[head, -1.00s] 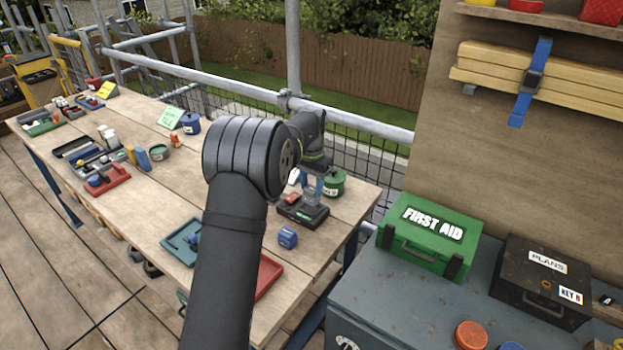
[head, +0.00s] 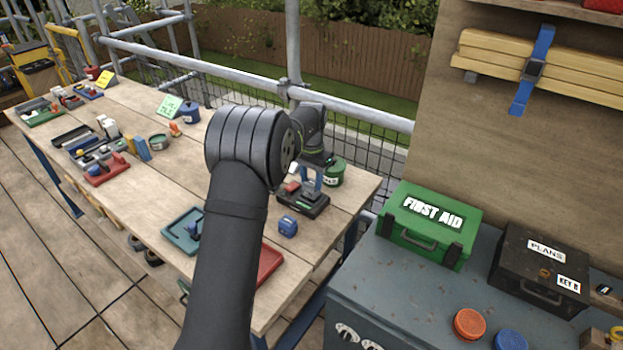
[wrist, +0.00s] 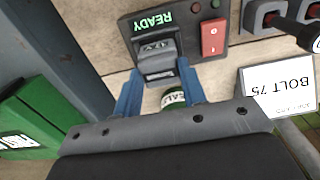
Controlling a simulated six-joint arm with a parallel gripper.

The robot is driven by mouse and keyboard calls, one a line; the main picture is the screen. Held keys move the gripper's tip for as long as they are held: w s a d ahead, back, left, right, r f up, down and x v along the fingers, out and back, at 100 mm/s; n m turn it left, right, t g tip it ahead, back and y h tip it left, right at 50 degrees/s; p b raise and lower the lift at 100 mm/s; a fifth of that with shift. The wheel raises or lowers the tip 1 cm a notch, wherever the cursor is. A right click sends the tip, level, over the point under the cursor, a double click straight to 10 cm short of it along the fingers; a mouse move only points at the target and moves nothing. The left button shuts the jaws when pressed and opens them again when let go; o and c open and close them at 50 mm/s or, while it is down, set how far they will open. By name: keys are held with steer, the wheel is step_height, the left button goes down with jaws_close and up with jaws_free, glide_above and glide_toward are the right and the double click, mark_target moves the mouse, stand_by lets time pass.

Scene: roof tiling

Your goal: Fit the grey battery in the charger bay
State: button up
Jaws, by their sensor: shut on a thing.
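The black charger (head: 316,208) stands on the bench near its right end. In the wrist view the charger (wrist: 190,22) shows a lit green READY label and a red switch (wrist: 213,37). My gripper (head: 312,182) is over the charger. In the wrist view the two blue fingers of my gripper (wrist: 160,82) are shut on the sides of the grey battery (wrist: 157,62). The battery is at the charger's bay. Its lower end is hidden, so I cannot tell how deep it sits.
A green tin (head: 335,173) stands close behind the charger. A small blue object (head: 288,226) lies in front of it. A teal tray (head: 181,232) and red tray (head: 270,263) are nearer. A BOLT 75 card (wrist: 278,90) shows in the wrist view. The railing (head: 350,112) runs behind the bench.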

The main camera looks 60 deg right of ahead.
steer(key=shift+f, duration=0.5)
stand_by(0.9)
steer(key=o, duration=1.2)
steer(key=shift+r, duration=3.5)
steer(key=shift+f, duration=3.5)
steer(key=shift+r, duration=0.1)
